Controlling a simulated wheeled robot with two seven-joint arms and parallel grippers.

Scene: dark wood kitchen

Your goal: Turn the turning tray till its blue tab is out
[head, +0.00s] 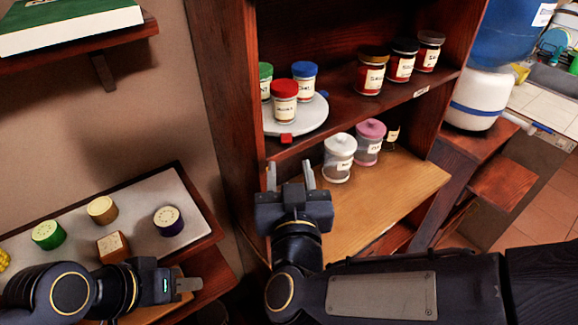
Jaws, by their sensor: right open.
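The turning tray (310,122) is a pale grey round disc on the upper cupboard shelf, partly hidden by the cupboard's left side. A red tab (286,139) sits at its front edge. The blue tab (323,94) shows at its right-hand back edge. Jars with a green lid (265,70), a red lid (285,90) and a blue lid (304,71) stand on the tray. My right gripper (290,176) is open and empty, below and in front of the red tab, apart from it. My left gripper (195,284) is low at the left, seen side-on; its finger gap is hidden.
Several dark-lidded jars (370,76) stand to the right on the same shelf. Jars with white (339,160) and pink (369,145) lids stand beneath it. The wooden counter (400,190) is clear in front.

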